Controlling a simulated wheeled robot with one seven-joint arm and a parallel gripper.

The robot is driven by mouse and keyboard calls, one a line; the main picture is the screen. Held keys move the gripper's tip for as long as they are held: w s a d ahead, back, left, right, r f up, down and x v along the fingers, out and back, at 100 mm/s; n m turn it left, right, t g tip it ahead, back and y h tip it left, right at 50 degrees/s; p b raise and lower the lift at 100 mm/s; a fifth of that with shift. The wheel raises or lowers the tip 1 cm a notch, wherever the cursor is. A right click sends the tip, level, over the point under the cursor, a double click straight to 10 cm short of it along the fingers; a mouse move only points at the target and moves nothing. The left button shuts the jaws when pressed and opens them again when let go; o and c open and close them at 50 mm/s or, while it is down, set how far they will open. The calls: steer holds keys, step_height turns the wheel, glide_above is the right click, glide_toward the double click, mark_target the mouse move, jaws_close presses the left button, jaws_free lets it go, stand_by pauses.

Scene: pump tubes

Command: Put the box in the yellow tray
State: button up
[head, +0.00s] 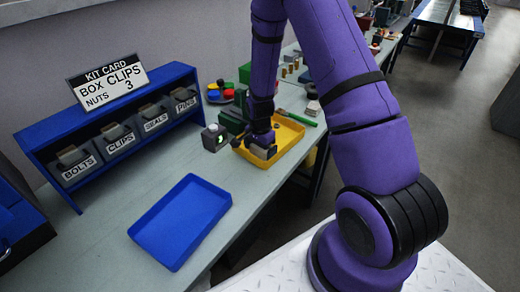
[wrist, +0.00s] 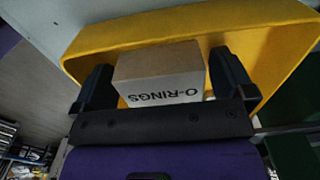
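The box (wrist: 160,75) is a small brown carton with a pale front marked O-RINGS, upside down in the wrist view. It sits between the two fingers of my gripper (wrist: 160,85), which appear closed against its sides. The yellow tray (wrist: 285,45) is behind and around the box in the wrist view. In the head view, my gripper (head: 262,146) is low at the near end of the yellow tray (head: 290,134), with the box (head: 262,152) mostly hidden by it. I cannot tell whether the box touches the tray floor.
An empty blue tray (head: 181,222) lies on the bench to the left. A blue rack (head: 100,118) holds labelled bins, with a kit card (head: 108,81) on top. Coloured parts (head: 221,91) and a green tool (head: 298,118) are near the yellow tray.

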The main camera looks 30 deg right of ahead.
steer(key=s+a+r+n+t, duration=0.1)
steer(key=s+r+n, duration=0.15)
steer(key=r, duration=0.85)
steer(key=s+a+r+n+t, duration=0.1)
steer(key=s+a+r+n, duration=0.15)
steer(key=r, duration=0.85)
steer(key=s+r+n+t, duration=0.15)
steer(key=s+r, duration=0.25)
steer(key=r, duration=0.7)
steer(key=s+a+r+n+t, duration=0.1)
steer(key=s+r+n, duration=0.3)
steer(key=s, duration=0.5)
steer(key=s+a+r+n, duration=0.2)
steer(key=s+r+n, duration=0.2)
steer(key=s, duration=0.5)
steer(key=shift+r+t, duration=0.35)
steer(key=shift+r, duration=0.7)
